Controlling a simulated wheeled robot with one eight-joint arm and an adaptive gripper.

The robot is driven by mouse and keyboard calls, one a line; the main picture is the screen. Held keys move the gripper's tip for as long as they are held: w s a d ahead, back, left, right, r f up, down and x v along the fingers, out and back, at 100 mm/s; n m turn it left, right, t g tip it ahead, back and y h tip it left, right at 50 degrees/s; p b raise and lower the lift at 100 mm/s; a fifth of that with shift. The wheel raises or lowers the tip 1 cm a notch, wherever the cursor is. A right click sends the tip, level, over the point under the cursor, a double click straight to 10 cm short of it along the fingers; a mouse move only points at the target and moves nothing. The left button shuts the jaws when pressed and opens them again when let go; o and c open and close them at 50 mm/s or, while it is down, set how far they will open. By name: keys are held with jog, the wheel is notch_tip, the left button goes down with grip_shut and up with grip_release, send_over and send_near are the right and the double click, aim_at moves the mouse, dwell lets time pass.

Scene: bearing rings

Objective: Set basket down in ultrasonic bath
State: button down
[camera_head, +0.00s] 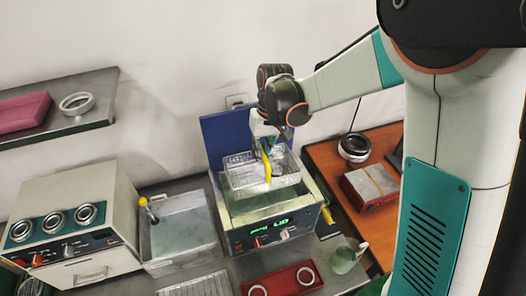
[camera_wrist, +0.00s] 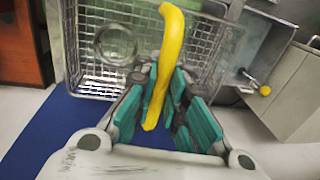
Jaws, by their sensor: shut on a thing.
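The wire-mesh basket (camera_head: 287,181) is over the ultrasonic bath (camera_head: 236,242), with its near side above the bath's front rim. I cannot tell whether its bottom is below the rim. It looks roughly level. My gripper (camera_head: 265,146) is above it, shut on the basket's yellow handle (camera_head: 267,167). In the wrist view, my gripper (camera_wrist: 163,105) has its teal pads on both sides of the yellow handle (camera_wrist: 170,50). The basket (camera_wrist: 210,55) fills the top of that view, with a metal ring (camera_wrist: 115,44) lying inside.
A blue panel (camera_head: 222,133) stands behind the bath. A sink (camera_head: 180,226) with a yellow-knobbed tap is at its left, beside a cream cabinet (camera_head: 80,225). A red tray with rings (camera_head: 283,281) and a glass beaker (camera_head: 344,258) are in front. A wooden table (camera_head: 328,158) is at right.

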jog(key=shift+w+d+f, duration=0.15)
jog(key=shift+w+d, duration=0.05)
jog(key=shift+d, duration=0.05)
jog(key=shift+f+b, duration=1)
jog(key=shift+f, duration=0.85)
notch_tip(320, 180, down, 14)
jog(key=b, duration=1.1)
jog(key=shift+d+f+b, duration=0.1)
jog(key=shift+f+b, duration=0.05)
jog(key=shift+b, duration=0.3)
jog(key=c, duration=1.6)
grip_release()
jog(key=shift+o, duration=0.2)
